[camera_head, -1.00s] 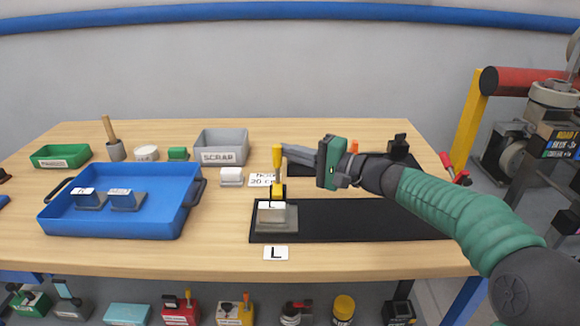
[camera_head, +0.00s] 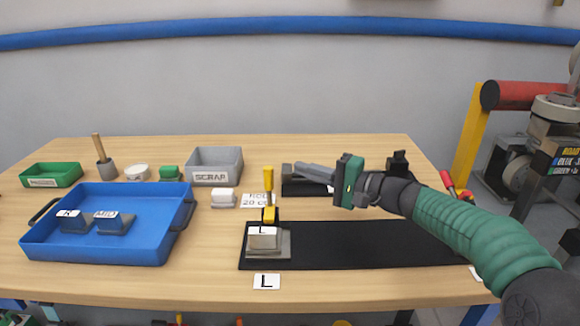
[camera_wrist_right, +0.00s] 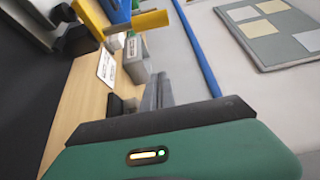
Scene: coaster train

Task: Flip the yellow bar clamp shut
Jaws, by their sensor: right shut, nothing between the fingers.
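The yellow bar clamp (camera_head: 268,191) stands at the left end of the black board (camera_head: 350,246), with its yellow handle upright. In the right wrist view the yellow handle (camera_wrist_right: 140,22) crosses the upper left. My right gripper (camera_head: 298,167) is shut and empty, to the right of the handle and apart from it. Its fingers also show in the right wrist view (camera_wrist_right: 158,92). My left gripper is not in view.
A blue tray (camera_head: 105,255) with two grey blocks is at the left. A grey SCRAP bin (camera_head: 215,165), a white block (camera_head: 224,198) and a paper label (camera_head: 256,200) lie behind. A second black board with a dark fixture (camera_head: 397,163) is behind my right gripper.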

